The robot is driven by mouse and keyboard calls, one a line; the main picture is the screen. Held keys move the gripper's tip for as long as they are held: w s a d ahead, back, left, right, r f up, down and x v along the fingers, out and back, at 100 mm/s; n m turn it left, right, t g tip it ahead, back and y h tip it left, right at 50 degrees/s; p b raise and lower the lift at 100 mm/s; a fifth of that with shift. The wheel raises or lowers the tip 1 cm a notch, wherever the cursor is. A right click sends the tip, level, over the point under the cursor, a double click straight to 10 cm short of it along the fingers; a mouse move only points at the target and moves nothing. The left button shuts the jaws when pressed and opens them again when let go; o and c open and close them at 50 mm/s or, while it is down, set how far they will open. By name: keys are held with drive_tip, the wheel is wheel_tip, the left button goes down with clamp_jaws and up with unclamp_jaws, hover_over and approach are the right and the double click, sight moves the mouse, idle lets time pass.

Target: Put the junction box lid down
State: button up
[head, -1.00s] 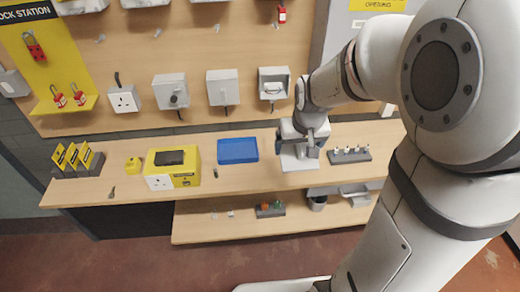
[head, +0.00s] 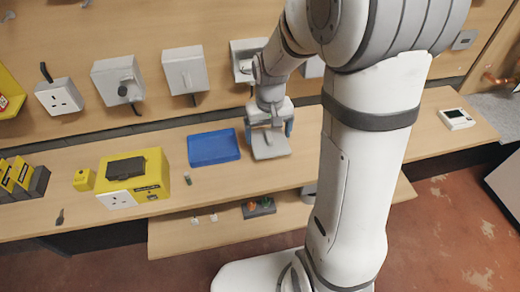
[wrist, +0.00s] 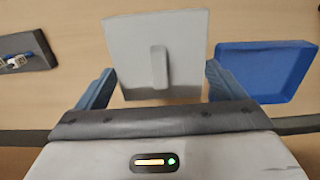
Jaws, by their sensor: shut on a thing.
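The junction box lid (head: 270,148) is a flat light-grey square plate. It is at the bench top, just right of the blue tray, and I cannot tell whether it touches the wood. In the wrist view the lid (wrist: 157,55) shows a raised bar down its middle. My gripper (head: 268,128) is above the lid and shut on it. In the wrist view the fingers of my gripper (wrist: 160,88) stand at the lid's left and right edges.
The blue tray (head: 214,148) lies close left of the lid. A yellow box with a socket (head: 135,178) stands further left. The open junction box (head: 243,63) is on the wall behind. A dark holder (wrist: 25,50) lies left in the wrist view. Bare bench separates these.

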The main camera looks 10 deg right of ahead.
sight(269, 147)
wheel_tip(269, 147, down, 2)
drive_tip(key=shift+w+f, duration=0.1)
drive_tip(key=shift+f, duration=0.1)
drive_tip(key=shift+d+f, duration=0.15)
drive_tip(key=shift+f, duration=1.75)
drive_tip(key=o, duration=0.8)
